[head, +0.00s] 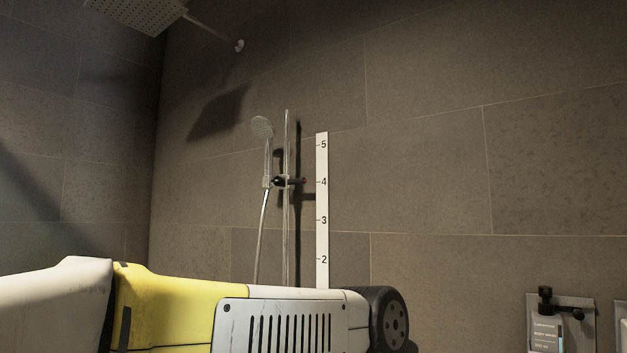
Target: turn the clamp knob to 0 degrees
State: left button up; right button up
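A vertical metal rail (287,210) stands in front of the tiled wall. A clamp with a small dark clamp knob (279,182) sits on the rail, about level with mark 4 of a white scale (322,210). The knob's angle is too small to read. The clamp holds a hand shower (262,128), upright with its head at the top, and a hose hangs below. My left arm crosses the lower part of the head view and hides the lower ends of rail, hose and scale. Neither gripper is in view.
An overhead shower plate (136,12) sticks out at the top left. A wall holder with a labelled bottle (547,337) is at the lower right, with a pale item partly cut off beside it. The wall between scale and holder is bare.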

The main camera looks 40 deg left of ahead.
aim_at(278, 180)
jog(key=i+j+u, duration=0.1)
jog(key=j, duration=0.25)
jog(key=i+j+u, duration=0.1)
jog(key=j, duration=0.25)
jog(key=i+j+u, duration=0.1)
jog(key=j, duration=0.25)
jog(key=i+j+u, duration=0.1)
jog(key=j, duration=0.2)
jog(key=i+j+u, duration=0.1)
jog(key=j, duration=0.25)
jog(key=l+u, duration=0.1)
jog(key=l, duration=0.3)
jog(key=i+l, duration=0.15)
